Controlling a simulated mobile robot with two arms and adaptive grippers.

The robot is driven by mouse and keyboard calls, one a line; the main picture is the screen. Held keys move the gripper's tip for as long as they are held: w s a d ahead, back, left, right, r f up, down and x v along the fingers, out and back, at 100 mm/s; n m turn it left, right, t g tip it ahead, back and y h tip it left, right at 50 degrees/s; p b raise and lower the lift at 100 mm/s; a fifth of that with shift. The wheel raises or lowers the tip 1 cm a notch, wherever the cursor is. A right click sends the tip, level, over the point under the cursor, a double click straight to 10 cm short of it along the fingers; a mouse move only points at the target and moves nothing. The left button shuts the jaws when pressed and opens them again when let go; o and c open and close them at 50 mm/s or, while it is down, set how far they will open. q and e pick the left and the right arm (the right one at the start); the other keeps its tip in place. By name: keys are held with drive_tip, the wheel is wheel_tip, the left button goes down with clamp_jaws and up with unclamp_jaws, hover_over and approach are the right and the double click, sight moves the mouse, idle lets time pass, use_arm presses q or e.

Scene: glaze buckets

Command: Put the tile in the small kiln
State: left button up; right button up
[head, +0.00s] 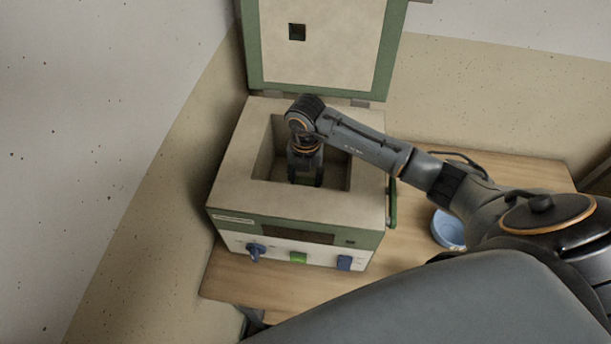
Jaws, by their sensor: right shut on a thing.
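The small kiln (230,190) stands on the table with its lid (330,45) swung up and open at the back. My right gripper (305,180) points down inside the kiln's square chamber, between its walls. It is shut on the tile, which I can hardly make out between the fingers and in the shade of the chamber. I cannot tell whether the tile touches the chamber floor. My left gripper is not in view.
A blue round dish (446,229) sits on the wooden table (270,285), right of the kiln, partly behind my arm. Walls stand close at the left and back.

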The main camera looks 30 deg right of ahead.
drive_tip(key=shift+f, duration=0.1)
drive_tip(key=o, duration=1)
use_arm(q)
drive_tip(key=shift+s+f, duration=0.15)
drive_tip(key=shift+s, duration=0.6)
use_arm(e)
drive_tip(key=o, duration=0.4)
drive_tip(key=shift+r, duration=0.3)
use_arm(q)
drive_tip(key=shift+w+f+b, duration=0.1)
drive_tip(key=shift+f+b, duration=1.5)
drive_tip(key=shift+b, duration=0.1)
use_arm(e)
drive_tip(key=shift+r, duration=5.85)
